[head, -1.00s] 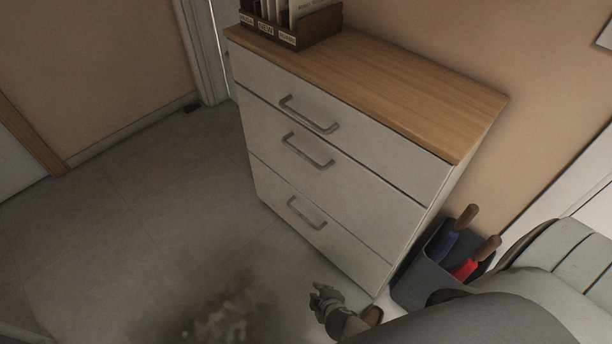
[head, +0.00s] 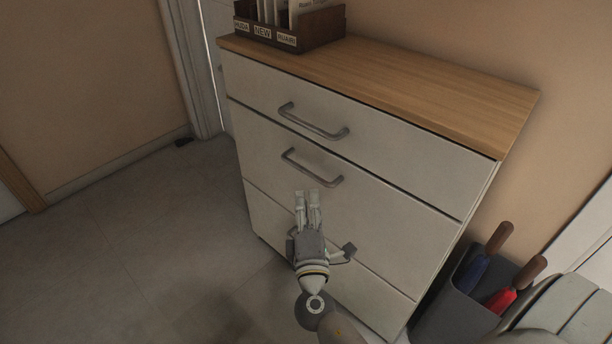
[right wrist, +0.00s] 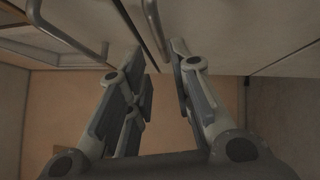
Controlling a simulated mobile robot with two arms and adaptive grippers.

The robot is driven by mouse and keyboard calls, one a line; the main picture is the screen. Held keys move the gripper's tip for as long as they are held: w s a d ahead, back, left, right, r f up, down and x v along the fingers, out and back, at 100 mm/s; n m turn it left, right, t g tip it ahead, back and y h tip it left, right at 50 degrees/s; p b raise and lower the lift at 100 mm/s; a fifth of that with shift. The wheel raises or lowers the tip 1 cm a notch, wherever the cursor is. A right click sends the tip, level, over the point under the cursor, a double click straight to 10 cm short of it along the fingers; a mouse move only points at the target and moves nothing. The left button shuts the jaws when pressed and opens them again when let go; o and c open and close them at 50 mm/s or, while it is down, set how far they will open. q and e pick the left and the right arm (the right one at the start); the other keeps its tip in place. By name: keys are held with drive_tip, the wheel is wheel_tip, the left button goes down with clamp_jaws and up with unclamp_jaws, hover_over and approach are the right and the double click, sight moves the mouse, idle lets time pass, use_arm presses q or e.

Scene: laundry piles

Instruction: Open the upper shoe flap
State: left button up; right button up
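A white cabinet with a wooden top (head: 400,75) has a top drawer and two larger fronts below. The upper shoe flap (head: 395,195) is shut; its grey bar handle (head: 314,172) is just below the drawer seam. My right gripper (head: 307,194) is in front of this flap, fingertips just below the handle in the picture, not around it. In the right wrist view its fingers (right wrist: 156,52) are apart with nothing between them; metal bar handles (right wrist: 66,36) show beyond. The lower flap's handle is mostly hidden behind my gripper. My left gripper is not in view.
The top drawer handle (head: 312,126) is close above the flap handle. A dark wooden file box (head: 318,35) stands on the cabinet. A dark bin (head: 455,305) with blue and red tools stands at the right. The floor at left (head: 120,230) is clear.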

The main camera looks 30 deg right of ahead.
sight(306, 170)
drive_tip(key=p+x, duration=0.1)
drive_tip(key=x, duration=0.8)
drive_tip(key=shift+w+d, duration=0.2)
drive_tip(key=shift+w, duration=0.15)
clamp_jaws()
